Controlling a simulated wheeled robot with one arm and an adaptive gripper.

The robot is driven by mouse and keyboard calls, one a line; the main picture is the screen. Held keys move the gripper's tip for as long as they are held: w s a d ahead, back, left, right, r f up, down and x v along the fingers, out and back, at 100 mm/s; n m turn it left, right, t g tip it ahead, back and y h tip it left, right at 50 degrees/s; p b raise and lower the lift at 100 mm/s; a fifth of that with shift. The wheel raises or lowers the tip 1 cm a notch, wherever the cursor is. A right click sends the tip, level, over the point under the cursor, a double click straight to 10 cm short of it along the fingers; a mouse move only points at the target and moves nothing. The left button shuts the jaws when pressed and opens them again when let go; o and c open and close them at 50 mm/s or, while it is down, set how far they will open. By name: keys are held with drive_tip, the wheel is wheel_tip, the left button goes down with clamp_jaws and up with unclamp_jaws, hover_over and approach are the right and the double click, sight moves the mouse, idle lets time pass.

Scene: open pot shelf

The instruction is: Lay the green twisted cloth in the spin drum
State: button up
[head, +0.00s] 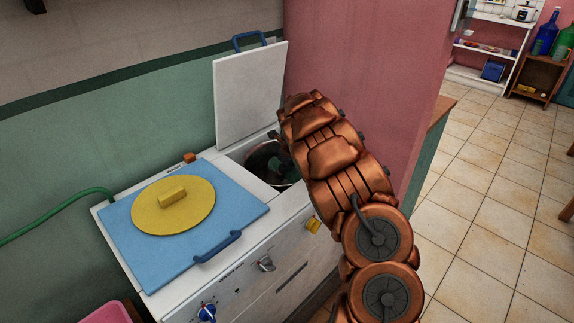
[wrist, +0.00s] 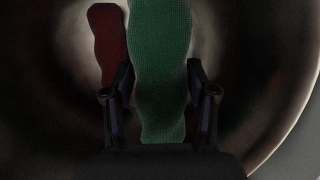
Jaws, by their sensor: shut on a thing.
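The green twisted cloth (wrist: 160,65) shows in the wrist view between the two fingers of my gripper (wrist: 160,90), which is shut on it. The cloth hangs lengthwise inside the round metal spin drum (wrist: 255,60). A dark red cloth (wrist: 108,45) lies in the drum to the left of the green one. In the head view the drum (head: 262,158) is the open round well at the right of the white washing machine. A bit of green shows inside it, and my arm covers part of the opening. I cannot tell whether the green cloth touches the drum floor.
The drum's white lid (head: 248,95) stands open behind the well. Left of it, a blue lid (head: 240,208) with a yellow disc (head: 150,212) covers the other side. A pink wall (head: 350,50) rises close behind my arm. A pink basin (head: 105,313) is at lower left.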

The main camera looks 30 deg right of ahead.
drive_tip(key=shift+f, duration=5.55)
drive_tip(key=o, duration=1.4)
drive_tip(key=shift+r, duration=0.15)
